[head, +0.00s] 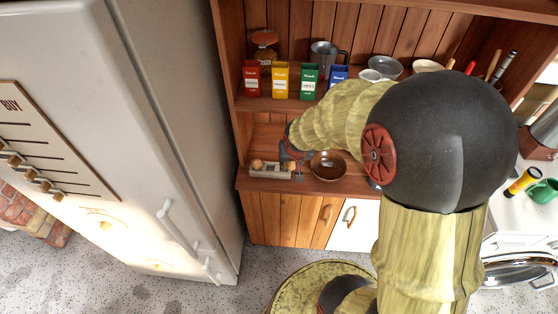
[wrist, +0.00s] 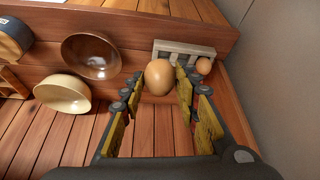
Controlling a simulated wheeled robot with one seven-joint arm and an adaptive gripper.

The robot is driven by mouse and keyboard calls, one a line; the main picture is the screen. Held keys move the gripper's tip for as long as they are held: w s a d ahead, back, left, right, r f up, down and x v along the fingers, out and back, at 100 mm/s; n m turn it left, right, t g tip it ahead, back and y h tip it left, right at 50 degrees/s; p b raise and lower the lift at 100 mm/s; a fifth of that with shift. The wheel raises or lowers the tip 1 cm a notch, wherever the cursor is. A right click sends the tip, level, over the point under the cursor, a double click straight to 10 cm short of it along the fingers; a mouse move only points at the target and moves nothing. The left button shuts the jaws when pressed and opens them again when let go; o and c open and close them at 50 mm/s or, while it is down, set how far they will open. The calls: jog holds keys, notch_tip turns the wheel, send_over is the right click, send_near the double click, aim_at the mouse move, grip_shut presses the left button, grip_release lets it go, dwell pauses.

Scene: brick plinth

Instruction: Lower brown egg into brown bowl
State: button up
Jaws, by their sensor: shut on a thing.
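My gripper (wrist: 158,84) is shut on a brown egg (wrist: 159,77), which sits between the fingertips in the wrist view. The egg overlaps the near edge of a pale egg rack (wrist: 168,46) in that view; I cannot tell how far above it the egg is. In the head view my gripper (head: 292,152) is over the right end of the rack (head: 270,173). The brown bowl (head: 328,166) stands to its right on the same counter, apart from the gripper. It looks empty in the wrist view (wrist: 90,55).
A second egg (head: 257,164) is at the rack's left end. A tan bowl (wrist: 63,95) shows in the wrist view. The shelf above holds several cartons (head: 281,82), a metal pitcher (head: 323,55) and a grey bowl (head: 385,67). A fridge (head: 170,120) stands left.

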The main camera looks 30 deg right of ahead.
jog(key=d+f+b, duration=0.3)
jog(key=d+b, duration=0.2)
jog(key=d, duration=0.3)
jog(key=s+d+f+b, duration=0.1)
jog(key=d+f+b, duration=0.2)
jog(key=d, duration=0.6)
jog(key=shift+s+b, duration=0.2)
jog(key=shift+b, duration=1)
jog(key=shift+w, duration=0.1)
jog(key=shift+w+d, duration=0.15)
jog(key=shift+w, duration=0.1)
jog(key=shift+f+b, duration=2.25)
jog(key=shift+f, duration=0.45)
jog(key=shift+f+b, duration=1.15)
jog(key=shift+f, duration=0.25)
jog(key=shift+f, duration=0.8)
